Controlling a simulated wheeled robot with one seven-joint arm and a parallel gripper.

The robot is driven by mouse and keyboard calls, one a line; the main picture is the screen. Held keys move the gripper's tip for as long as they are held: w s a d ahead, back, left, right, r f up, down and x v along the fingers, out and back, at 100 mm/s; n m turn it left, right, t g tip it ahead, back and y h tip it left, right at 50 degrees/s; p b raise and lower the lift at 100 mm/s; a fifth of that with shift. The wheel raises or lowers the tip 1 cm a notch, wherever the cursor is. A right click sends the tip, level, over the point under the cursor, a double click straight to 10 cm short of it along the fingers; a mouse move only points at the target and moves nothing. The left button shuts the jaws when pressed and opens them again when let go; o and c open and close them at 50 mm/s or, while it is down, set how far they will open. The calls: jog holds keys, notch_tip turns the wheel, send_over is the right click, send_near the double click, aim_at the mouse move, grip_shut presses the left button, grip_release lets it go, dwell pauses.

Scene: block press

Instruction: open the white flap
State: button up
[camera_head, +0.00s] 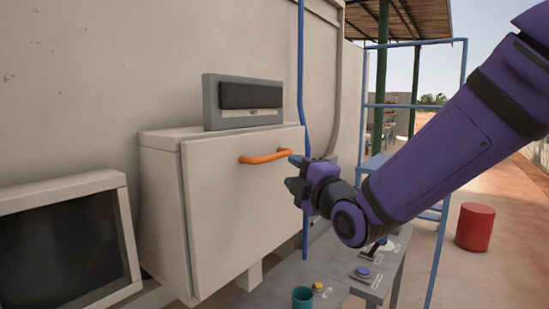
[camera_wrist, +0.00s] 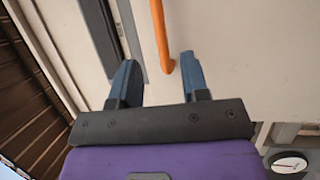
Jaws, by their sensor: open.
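The white flap (camera_head: 235,205) is the front panel of a pale box on the wall. It looks closed against the box. An orange bar handle (camera_head: 265,157) runs across its upper part. My gripper (camera_head: 294,174) is at the right end of the handle, with its blue fingers pointing toward the flap. In the wrist view, my gripper (camera_wrist: 158,75) is open, and one end of the orange handle (camera_wrist: 161,38) shows between the fingers, nearer the right finger. Whether the fingers touch the handle I cannot tell. The flap also fills much of the wrist view (camera_wrist: 240,55).
A grey unit with a dark panel (camera_head: 250,95) stands on top of the box. A dark screen (camera_head: 65,245) is at the left. Below right is a table with buttons (camera_head: 363,272) and a teal cup (camera_head: 302,297). A blue pipe (camera_head: 303,60) runs down the wall beside the box.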

aim_at(276, 158)
jog(key=x, duration=0.9)
jog(key=shift+w, duration=0.1)
grip_shut()
